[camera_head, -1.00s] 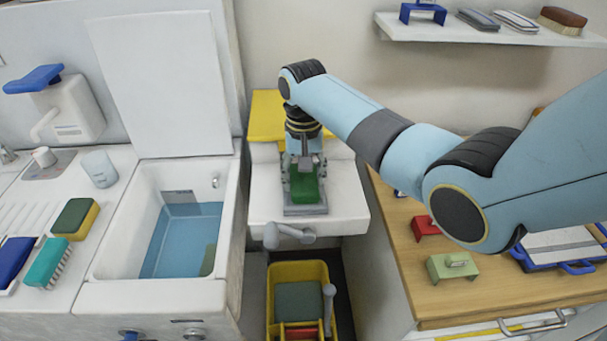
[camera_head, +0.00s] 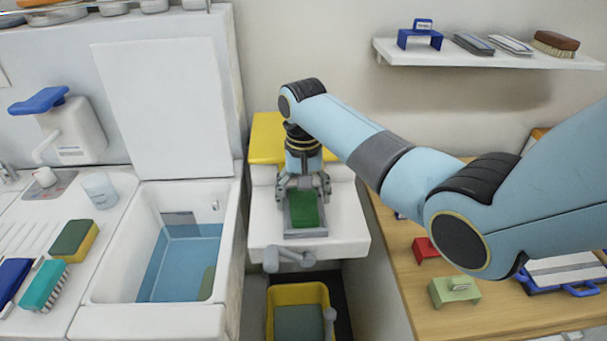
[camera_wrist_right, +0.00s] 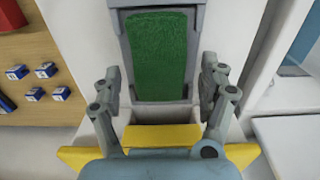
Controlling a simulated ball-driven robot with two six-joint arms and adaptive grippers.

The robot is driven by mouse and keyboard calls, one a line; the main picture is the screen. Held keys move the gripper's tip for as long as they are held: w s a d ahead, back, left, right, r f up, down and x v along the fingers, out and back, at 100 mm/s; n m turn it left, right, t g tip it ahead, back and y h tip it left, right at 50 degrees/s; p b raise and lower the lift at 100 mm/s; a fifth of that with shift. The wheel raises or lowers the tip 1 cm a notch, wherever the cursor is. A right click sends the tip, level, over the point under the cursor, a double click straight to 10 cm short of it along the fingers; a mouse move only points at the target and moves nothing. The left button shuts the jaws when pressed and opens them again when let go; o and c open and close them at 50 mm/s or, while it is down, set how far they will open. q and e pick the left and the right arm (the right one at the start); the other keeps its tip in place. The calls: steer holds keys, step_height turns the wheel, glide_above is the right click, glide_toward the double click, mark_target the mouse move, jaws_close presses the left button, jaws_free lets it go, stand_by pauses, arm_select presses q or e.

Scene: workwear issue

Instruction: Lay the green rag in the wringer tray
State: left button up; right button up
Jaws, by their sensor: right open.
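The green rag (camera_head: 306,210) lies flat in the grey wringer tray (camera_head: 306,233) on the white unit at centre. In the right wrist view the green rag (camera_wrist_right: 158,50) lies inside the raised rim of the wringer tray (camera_wrist_right: 160,97). My right gripper (camera_head: 304,190) is just behind the rag's rear end in the head view. In the wrist view its fingers (camera_wrist_right: 163,80) are spread wide, with nothing between them but a view of the rag and tray. The rag is apart from the fingers. My left gripper is not in view.
A sink basin (camera_head: 228,262) with blue water is at left. A yellow bucket (camera_head: 298,293) stands below the wringer. A wooden counter (camera_head: 418,293) at right carries a red block (camera_head: 424,250) and a green block (camera_head: 453,290). A wall shelf (camera_head: 490,56) is at upper right.

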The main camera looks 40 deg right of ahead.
mark_target(304, 203)
step_height(304, 203, up, 11)
steer(key=shift+s+f, duration=0.1)
steer(key=shift+f, duration=0.1)
stand_by(0.6)
